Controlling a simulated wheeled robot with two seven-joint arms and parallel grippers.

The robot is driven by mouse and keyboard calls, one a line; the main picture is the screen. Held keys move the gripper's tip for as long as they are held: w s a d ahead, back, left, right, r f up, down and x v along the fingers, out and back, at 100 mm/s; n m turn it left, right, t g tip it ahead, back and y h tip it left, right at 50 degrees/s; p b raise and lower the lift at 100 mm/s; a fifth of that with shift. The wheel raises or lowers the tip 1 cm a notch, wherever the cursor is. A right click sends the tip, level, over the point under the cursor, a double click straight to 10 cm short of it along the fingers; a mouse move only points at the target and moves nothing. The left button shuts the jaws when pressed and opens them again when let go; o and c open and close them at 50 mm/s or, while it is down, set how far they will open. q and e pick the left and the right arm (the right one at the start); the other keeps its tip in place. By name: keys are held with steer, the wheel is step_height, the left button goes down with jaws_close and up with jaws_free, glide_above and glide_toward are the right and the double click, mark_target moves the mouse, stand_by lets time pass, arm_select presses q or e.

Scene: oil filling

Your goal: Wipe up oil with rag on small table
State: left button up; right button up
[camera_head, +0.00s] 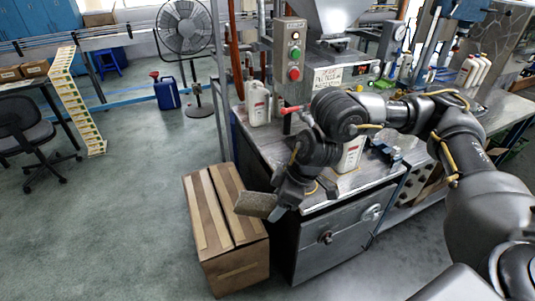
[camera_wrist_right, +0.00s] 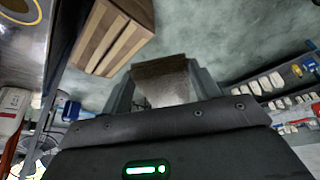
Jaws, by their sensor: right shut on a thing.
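My right gripper (camera_head: 274,207) is shut on a brown-grey rag (camera_head: 255,204). It holds the rag just past the front left edge of the small metal table (camera_head: 262,145), above the cardboard box. In the right wrist view the rag (camera_wrist_right: 162,80) sits between the two fingers of the gripper (camera_wrist_right: 162,88). A white bottle with a red label (camera_head: 351,153) stands on the table, partly hidden by my right arm. Another white bottle (camera_head: 257,104) stands at the table's back left. My left gripper is not in view.
A taped cardboard box (camera_head: 225,228) stands on the floor against the table's left side. A control box with buttons (camera_head: 291,55) rises behind the table. A blue jug (camera_head: 167,93) and a fan (camera_head: 184,30) stand further back.

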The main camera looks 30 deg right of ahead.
stand_by(0.5)
steer(key=m, duration=0.1)
steer(key=m+h, duration=0.1)
steer(key=shift+a+m+t, duration=0.2)
steer(key=shift+m+t, duration=0.1)
steer(key=shift+m, duration=0.1)
steer(key=shift+m+h, duration=0.3)
steer(key=shift+m, duration=0.6)
steer(key=shift+d+t, duration=0.15)
steer(key=shift+t, duration=0.15)
